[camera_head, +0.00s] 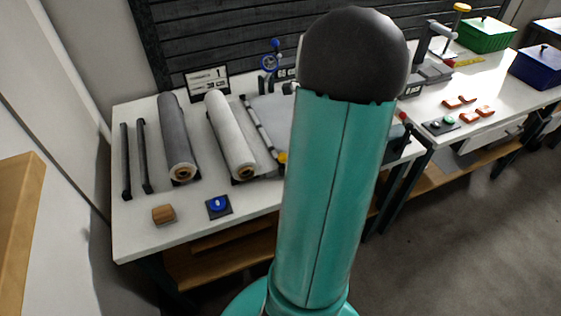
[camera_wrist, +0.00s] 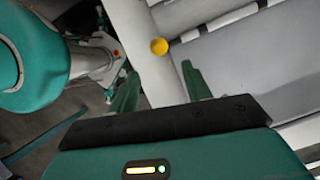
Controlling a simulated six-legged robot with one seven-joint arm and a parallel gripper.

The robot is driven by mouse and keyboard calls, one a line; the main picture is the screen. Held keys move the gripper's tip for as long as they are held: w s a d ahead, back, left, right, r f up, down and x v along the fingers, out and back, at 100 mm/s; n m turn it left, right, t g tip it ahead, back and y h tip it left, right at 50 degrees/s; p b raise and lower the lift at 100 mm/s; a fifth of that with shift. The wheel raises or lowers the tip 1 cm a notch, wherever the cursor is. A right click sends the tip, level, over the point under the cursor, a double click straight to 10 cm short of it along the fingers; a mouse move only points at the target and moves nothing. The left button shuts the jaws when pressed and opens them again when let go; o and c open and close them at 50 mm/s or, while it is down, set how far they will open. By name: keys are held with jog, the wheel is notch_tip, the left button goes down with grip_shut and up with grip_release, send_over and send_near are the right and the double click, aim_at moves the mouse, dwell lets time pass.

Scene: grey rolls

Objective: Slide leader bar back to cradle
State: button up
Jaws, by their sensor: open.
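The leader bar (camera_head: 262,130) is a thin bar with light and dark bands, lying on the white table right of the pale roll. A yellow knob (camera_head: 283,157) sits at its near end, partly behind my arm. In the wrist view, the yellow knob (camera_wrist: 159,46) shows just beyond my gripper (camera_wrist: 160,69), with the banded bar (camera_wrist: 220,22) running to the upper right. My gripper's green fingers are apart, and nothing is seen held between them. In the head view my arm hides the gripper. I cannot tell which part is the cradle.
A dark roll (camera_head: 177,140) and a pale roll (camera_head: 231,135) lie left of the bar. Two black rails (camera_head: 143,157) are further left. A wooden block (camera_head: 164,214) and a blue button (camera_head: 218,204) are near the front edge. A grey sheet (camera_wrist: 262,70) spreads beside the bar.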

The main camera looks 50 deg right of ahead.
aim_at(283, 161)
jog(key=x, duration=1.1)
jog(key=shift+w+a+f, duration=0.1)
jog(key=shift+f, duration=0.1)
grip_shut()
jog(key=shift+w+a, duration=0.6)
jog(key=shift+a, duration=0.4)
jog(key=shift+w+a, duration=0.6)
jog(key=shift+a, duration=0.35)
